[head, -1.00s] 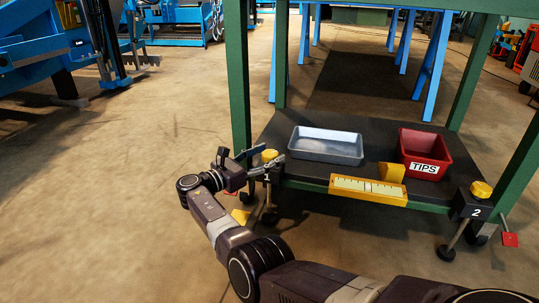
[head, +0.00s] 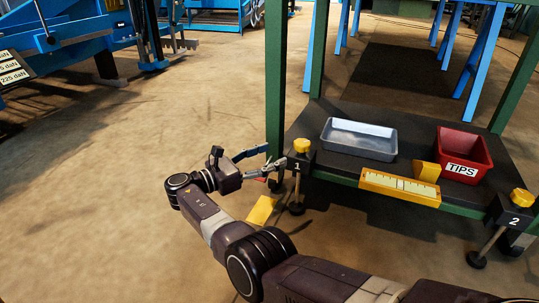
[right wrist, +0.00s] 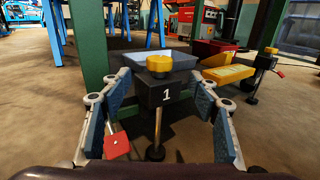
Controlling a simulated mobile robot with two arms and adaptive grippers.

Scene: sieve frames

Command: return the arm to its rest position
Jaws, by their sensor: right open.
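My right arm reaches in from the bottom right of the head view. Its gripper (head: 275,156) is open and empty, beside the left front corner of the low bench shelf. A black block marked 1 with a yellow knob (head: 302,147) stands just right of the fingertips. In the right wrist view the open fingers (right wrist: 160,82) stand either side of this block (right wrist: 160,94), which appears beyond them. I cannot tell the exact gap. My left gripper is not in view.
The black shelf (head: 410,150) holds a grey tray (head: 360,140), a red TIPS bin (head: 464,155) and a yellow block. A yellow gauge bar (head: 399,188) lines its front edge. A green leg (head: 275,80) rises by the gripper. Floor to the left (head: 110,190) is clear.

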